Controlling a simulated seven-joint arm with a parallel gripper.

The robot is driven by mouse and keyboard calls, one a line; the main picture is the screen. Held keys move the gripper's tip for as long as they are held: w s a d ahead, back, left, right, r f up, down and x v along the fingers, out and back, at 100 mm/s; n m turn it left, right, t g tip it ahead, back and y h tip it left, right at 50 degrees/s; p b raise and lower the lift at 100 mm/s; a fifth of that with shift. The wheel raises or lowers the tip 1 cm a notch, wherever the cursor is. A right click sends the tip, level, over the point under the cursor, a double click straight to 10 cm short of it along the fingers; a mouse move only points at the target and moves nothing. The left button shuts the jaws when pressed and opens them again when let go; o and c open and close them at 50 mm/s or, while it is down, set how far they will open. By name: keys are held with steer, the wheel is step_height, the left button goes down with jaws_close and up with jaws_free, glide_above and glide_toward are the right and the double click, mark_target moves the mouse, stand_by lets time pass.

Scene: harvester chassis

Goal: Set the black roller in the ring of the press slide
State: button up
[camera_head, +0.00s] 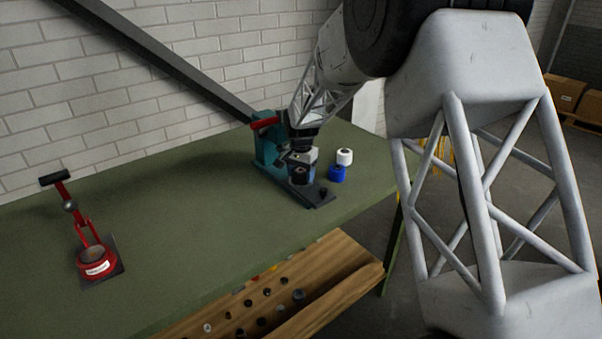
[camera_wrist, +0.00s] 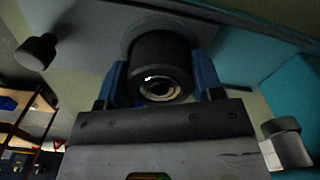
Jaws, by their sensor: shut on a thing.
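The black roller (camera_wrist: 160,58) is between the two blue finger pads of my gripper (camera_wrist: 161,78), with its open bore facing the wrist camera. My gripper is shut on it. In the head view the roller (camera_head: 299,176) is over the dark press slide (camera_head: 318,197), at the front of the teal press (camera_head: 264,150). In the wrist view a pale round edge, likely the ring (camera_wrist: 130,32), shows behind the roller's far end. I cannot tell whether the roller is inside the ring or just above it.
A white roller (camera_head: 344,156) and a blue roller (camera_head: 337,173) stand right of the press. A black knob (camera_wrist: 36,52) rises from the slide plate. A red hand tool (camera_head: 94,260) stands far left. The green table (camera_head: 170,220) between is clear.

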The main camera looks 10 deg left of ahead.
steer(key=o, duration=1)
steer(key=shift+o, duration=0.2)
steer(key=shift+r, duration=3.9)
